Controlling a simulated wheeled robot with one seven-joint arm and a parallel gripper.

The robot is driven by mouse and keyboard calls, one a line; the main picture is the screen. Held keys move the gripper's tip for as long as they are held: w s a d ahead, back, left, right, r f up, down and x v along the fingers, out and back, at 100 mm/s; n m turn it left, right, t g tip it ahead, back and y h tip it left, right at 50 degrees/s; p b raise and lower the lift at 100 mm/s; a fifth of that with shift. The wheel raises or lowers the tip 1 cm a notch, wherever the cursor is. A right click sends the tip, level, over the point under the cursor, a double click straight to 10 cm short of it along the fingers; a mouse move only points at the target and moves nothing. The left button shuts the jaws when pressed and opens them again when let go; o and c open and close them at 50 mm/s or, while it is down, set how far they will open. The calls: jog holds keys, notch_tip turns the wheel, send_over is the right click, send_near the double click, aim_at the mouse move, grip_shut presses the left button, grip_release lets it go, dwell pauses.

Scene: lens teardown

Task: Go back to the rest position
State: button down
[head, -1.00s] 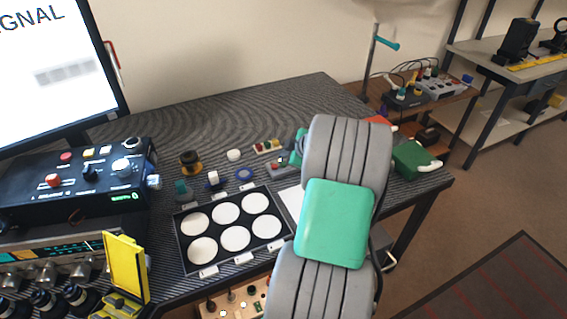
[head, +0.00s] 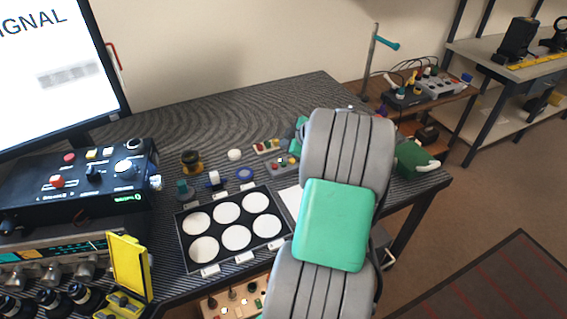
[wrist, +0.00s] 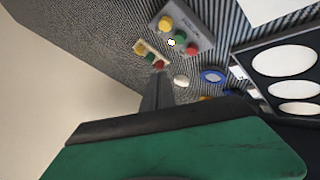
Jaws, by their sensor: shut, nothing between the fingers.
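My gripper (wrist: 157,92) shows in the wrist view as a narrow grey shape past the green housing. Its fingers are together with nothing between them, above the dark striped bench. In the head view my grey arm with its green cover stands in front of the bench's right part and hides the fingers. A black tray (head: 184,246) with white round pads lies on the bench (head: 300,95) left of my arm. It also shows at the right of the wrist view (wrist: 245,62).
A grey button box (wrist: 190,28) and a small block with coloured buttons (wrist: 150,52) lie near the gripper. A blue ring (head: 245,174), white disc (head: 235,155) and black-and-amber part (head: 191,161) lie behind the tray. A yellow stand (head: 128,268) is front left. The back of the bench is clear.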

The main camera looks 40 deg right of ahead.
jog(key=s+a+r+m+g+y+p, duration=0.15)
jog(key=a+r, duration=0.25)
jog(key=a, duration=0.7)
jog(key=w+a+r+m+g+p, duration=0.1)
jog(key=a+r+g, duration=0.15)
jog(key=a, duration=0.75)
jog(key=s+a+r+m+g+p, duration=0.2)
jog(key=s+a+m, duration=0.3)
jog(key=s+a, duration=1)
jog(key=shift+s+r+h, duration=0.35)
jog(key=shift+s+r, duration=0.25)
jog(key=shift+s, duration=0.05)
